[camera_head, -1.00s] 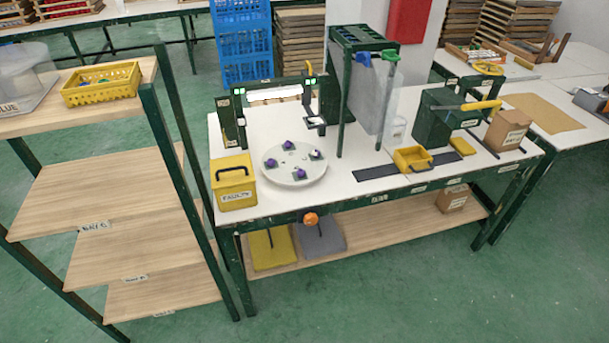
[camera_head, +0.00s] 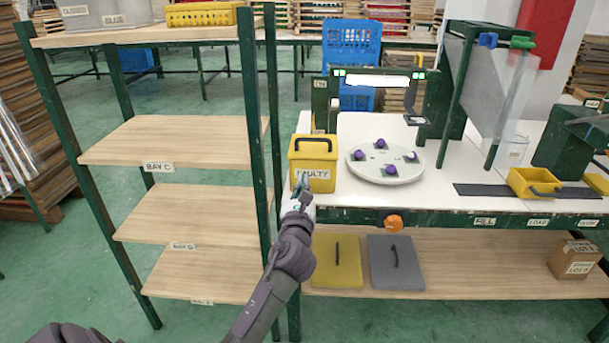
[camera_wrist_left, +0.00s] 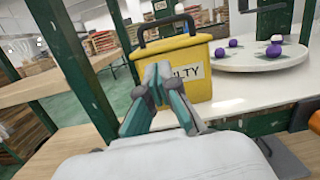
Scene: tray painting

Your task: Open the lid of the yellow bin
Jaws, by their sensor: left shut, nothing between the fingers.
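The yellow bin (camera_head: 313,169), labelled FAULTY, stands upright at the left front corner of the white table. Its yellow lid (camera_head: 314,147) is closed, with a dark arched handle on top. In the left wrist view the bin (camera_wrist_left: 195,85) stands just past the fingers, and its dark handle (camera_wrist_left: 167,27) arches above it. My left gripper (camera_head: 302,180) is shut and empty in front of the bin's label, below the lid. In the wrist view its fingertips (camera_wrist_left: 158,72) overlap the bin's front; I cannot tell whether they touch it. My right gripper is not in view.
A round white turntable (camera_head: 385,172) with several purple-topped pieces stands right of the bin. A shelf post (camera_head: 252,130) of the wooden rack rises close to the left. A small yellow tray (camera_head: 535,183) sits farther right. A yellow panel (camera_head: 335,262) lies on the lower shelf.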

